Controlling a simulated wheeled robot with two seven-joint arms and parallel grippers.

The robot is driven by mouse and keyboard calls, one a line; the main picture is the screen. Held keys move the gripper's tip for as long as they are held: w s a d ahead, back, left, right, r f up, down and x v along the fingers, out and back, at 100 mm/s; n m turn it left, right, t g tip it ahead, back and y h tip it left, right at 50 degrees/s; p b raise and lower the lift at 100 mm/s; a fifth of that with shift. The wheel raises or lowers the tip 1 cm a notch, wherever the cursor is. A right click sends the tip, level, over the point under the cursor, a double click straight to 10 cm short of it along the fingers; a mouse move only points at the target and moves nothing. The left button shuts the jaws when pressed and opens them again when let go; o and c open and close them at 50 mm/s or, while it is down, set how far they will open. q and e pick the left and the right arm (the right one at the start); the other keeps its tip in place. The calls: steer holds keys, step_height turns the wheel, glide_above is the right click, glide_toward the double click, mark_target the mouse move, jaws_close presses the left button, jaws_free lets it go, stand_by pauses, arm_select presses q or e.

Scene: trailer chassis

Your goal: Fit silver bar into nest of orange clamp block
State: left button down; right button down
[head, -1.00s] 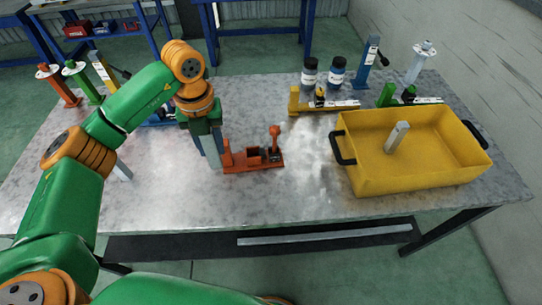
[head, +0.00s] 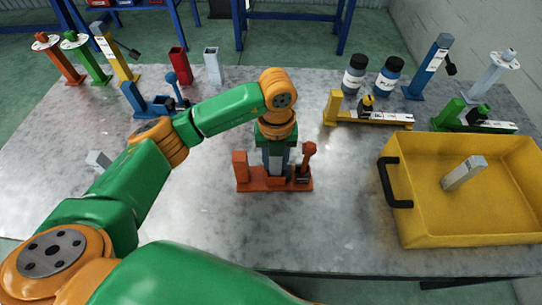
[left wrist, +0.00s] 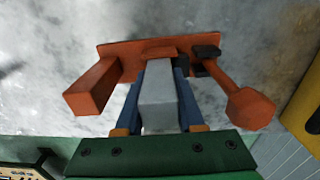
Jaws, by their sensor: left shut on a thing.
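The orange clamp block (head: 242,172) stands mid-table with an upright post at its left and a lever with a knob at its right. My left gripper (head: 275,170) points down directly over its middle, between post and lever. In the left wrist view the gripper (left wrist: 162,88) has its blue fingers shut on the silver bar (left wrist: 158,105). The bar's far end meets the middle of the orange clamp block (left wrist: 100,80), by a small raised lip. Whether it is fully seated in the nest is hidden. My right gripper is not in view.
A yellow crate (head: 440,240) at the right holds another silver bar (head: 463,172). A blue clamp block (head: 150,107), a yellow one (head: 375,118) and a green one (head: 480,125) stand further back. Two dark jars (head: 388,78) stand at the back right.

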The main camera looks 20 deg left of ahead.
arm_select(q)
steer(key=c, duration=0.8)
jaws_free()
steer(key=shift+a, duration=0.1)
steer(key=shift+c, duration=0.2)
steer(key=o, duration=0.3)
steer(key=shift+s, duration=0.2)
steer(key=shift+s+d+r, duration=0.2)
steer(key=shift+s+d, duration=0.05)
steer(key=shift+d, duration=0.3)
steer(key=shift+w+a, duration=0.15)
step_height(320, 180, up, 5)
steer(key=shift+w+f+b, duration=0.1)
steer(key=shift+b, duration=0.75)
step_height(320, 180, up, 7)
steer(key=shift+r+p, duration=0.1)
steer(key=shift+p, duration=0.2)
